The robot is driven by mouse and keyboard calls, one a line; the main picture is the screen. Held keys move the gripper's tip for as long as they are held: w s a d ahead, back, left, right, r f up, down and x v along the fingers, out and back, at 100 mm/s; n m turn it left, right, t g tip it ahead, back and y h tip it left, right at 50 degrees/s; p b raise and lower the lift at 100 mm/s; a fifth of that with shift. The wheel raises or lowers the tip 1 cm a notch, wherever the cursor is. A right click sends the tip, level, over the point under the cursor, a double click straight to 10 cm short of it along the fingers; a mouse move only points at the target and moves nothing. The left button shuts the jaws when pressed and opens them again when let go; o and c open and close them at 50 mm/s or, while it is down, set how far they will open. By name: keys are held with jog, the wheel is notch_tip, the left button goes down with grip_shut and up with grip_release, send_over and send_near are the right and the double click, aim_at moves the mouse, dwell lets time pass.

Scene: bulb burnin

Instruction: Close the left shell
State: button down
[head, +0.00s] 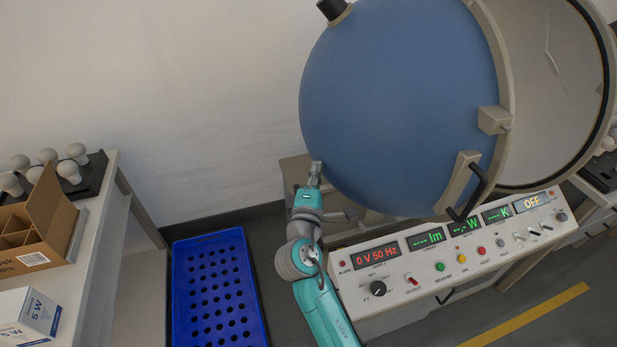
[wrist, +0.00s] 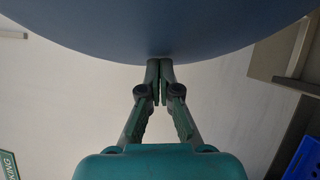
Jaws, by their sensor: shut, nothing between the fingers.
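The left shell (head: 400,95) is a large blue half-sphere with a beige rim, a latch block and a black handle (head: 478,182). It stands open, swung out to the left, and its pale inside faces right. My gripper (head: 316,170) is at the lower left of the shell's blue outer surface. In the wrist view my gripper (wrist: 160,64) is shut and empty, its fingertips together at the lower edge of the blue shell (wrist: 160,25). The tips look at or very near the surface; I cannot tell if they touch.
A control panel (head: 400,262) with lit displays stands below the shell. A blue perforated crate (head: 215,290) is on the floor to the left. A table at far left holds white bulbs (head: 68,172), a cardboard box (head: 40,225) and a small 5 W box (head: 28,315).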

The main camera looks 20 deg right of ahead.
jog(key=shift+d, duration=0.15)
jog(key=d, duration=1.6)
jog(key=shift+d, duration=0.25)
jog(key=shift+d+r, duration=0.1)
